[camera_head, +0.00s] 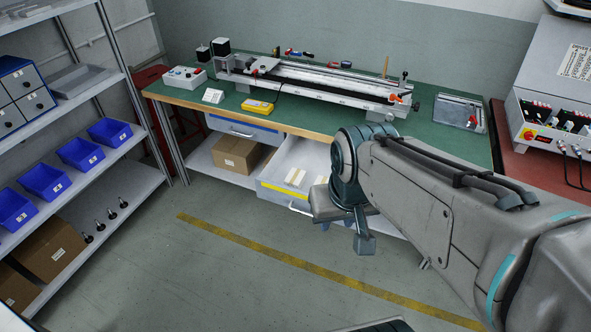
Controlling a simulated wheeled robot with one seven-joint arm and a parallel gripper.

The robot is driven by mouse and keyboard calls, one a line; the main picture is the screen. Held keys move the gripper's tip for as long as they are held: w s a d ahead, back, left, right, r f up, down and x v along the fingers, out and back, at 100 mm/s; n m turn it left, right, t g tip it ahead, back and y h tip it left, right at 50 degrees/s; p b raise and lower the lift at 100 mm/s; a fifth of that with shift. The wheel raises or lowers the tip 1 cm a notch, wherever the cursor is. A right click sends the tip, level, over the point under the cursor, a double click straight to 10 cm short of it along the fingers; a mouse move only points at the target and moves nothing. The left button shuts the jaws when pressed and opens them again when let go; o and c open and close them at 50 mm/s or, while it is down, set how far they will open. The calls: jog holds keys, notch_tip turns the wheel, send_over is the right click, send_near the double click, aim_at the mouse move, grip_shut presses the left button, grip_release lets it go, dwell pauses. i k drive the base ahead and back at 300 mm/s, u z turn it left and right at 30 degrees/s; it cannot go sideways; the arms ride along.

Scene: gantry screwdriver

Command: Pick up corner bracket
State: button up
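I cannot make out a corner bracket for certain in the head view. My arm reaches in from the right, and my gripper (362,240) hangs in front of the workbench, beside the open drawer (265,192). The gripper points down and is seen partly from behind, so its finger gap is unclear. I see nothing clearly held in it. The drawer is pulled out below the bench top and holds small pale labelled boxes (296,178). My arm hides the drawer's right part.
The green workbench (330,125) carries a long gantry rail (318,84), a control box (184,77), a yellow device (257,107) and a grey tray (457,112). A shelf with blue bins (80,154) stands left. A grey machine (555,85) stands right. The floor before the bench is clear.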

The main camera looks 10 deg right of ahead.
aim_at(470, 106)
jog(key=u, duration=0.15)
jog(key=k, duration=0.45)
jog(key=z, duration=1.45)
jog(key=i, duration=0.8)
jog(key=z, duration=0.8)
jog(key=i, duration=1.6)
jog(key=u, duration=0.5)
